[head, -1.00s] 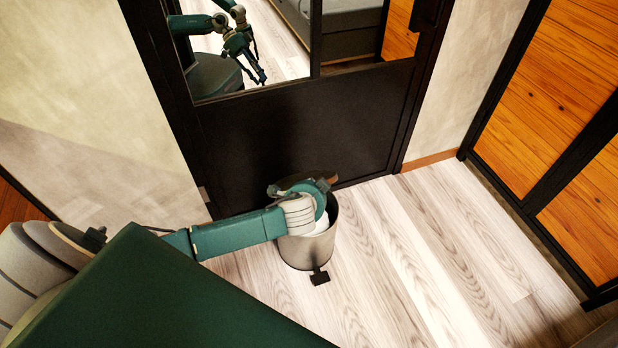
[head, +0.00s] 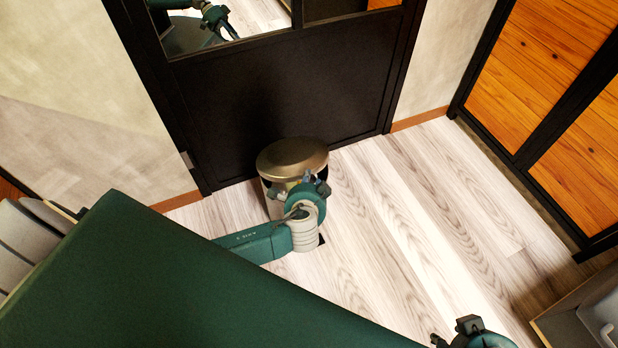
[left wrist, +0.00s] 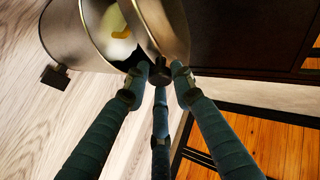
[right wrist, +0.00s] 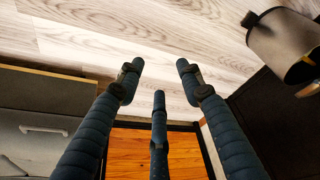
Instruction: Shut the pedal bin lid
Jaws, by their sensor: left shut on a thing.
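The pedal bin (head: 274,208) stands on the floor before the dark door, partly hidden by my left arm. Its bronze lid (head: 290,156) is tilted, partly open. In the left wrist view the bin (left wrist: 72,40) shows its open mouth, with something white and yellow inside, and the lid (left wrist: 172,22) stands apart from the rim. My left gripper (head: 306,182) is shut on a small dark tab at the lid's edge, also seen between the fingertips in the left wrist view (left wrist: 163,72). My right gripper (right wrist: 158,72) is open and empty, away from the bin.
The dark door (head: 290,95) with a glass or mirror pane is close behind the bin. An orange wood-panelled door (head: 530,75) stands at right. A grey cabinet (head: 575,320) is at lower right. Pale floor (head: 400,200) right of the bin is free.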

